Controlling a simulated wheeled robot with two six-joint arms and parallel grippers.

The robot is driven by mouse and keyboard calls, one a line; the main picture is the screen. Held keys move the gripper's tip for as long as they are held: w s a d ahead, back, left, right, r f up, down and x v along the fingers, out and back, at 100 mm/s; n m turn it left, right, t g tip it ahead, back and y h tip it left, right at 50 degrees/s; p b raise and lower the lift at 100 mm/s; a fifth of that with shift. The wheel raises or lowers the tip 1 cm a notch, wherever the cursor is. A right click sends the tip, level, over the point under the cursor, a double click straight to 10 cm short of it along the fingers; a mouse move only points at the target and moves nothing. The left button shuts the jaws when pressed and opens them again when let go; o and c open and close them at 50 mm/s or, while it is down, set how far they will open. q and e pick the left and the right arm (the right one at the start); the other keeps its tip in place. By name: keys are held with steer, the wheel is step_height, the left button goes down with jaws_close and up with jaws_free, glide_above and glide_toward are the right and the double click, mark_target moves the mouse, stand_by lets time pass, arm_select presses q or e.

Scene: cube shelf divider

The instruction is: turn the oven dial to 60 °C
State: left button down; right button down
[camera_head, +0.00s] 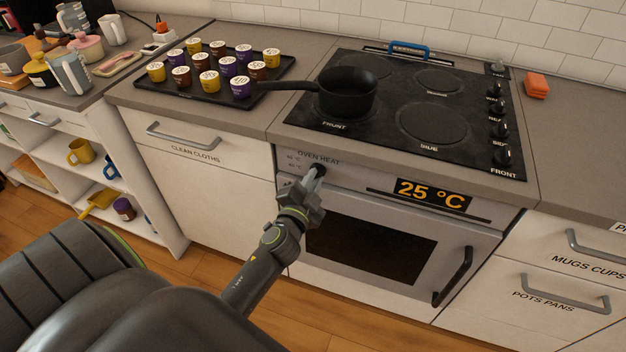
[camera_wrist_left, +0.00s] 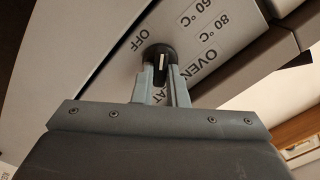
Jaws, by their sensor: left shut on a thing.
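The oven dial (camera_head: 318,167) is a small black knob under the words OVEN HEAT on the oven's front panel. In the left wrist view the dial (camera_wrist_left: 159,52) carries a white line, upright in the picture. The labels OFF (camera_wrist_left: 138,39), 60 °C (camera_wrist_left: 194,12) and 80 °C (camera_wrist_left: 216,29) are printed around it. My left gripper (camera_head: 315,176) is shut on the dial, with one finger on each side of it in the wrist view (camera_wrist_left: 161,78). The oven display (camera_head: 433,194) reads 25 °C. My right gripper is not in view.
The oven door (camera_head: 370,243) is shut, with a dark handle at its right. A black pot (camera_head: 347,92) stands on the cooktop above. A tray of small pots (camera_head: 187,97) is on the counter to the left. The floor in front is clear.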

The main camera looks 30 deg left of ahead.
arm_select(q)
steer(key=shift+f+m, duration=0.1)
steer(key=shift+m, duration=0.4)
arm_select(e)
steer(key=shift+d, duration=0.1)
arm_select(q)
steer(key=c, duration=1.4)
jaws_free()
steer(key=shift+c, duration=0.2)
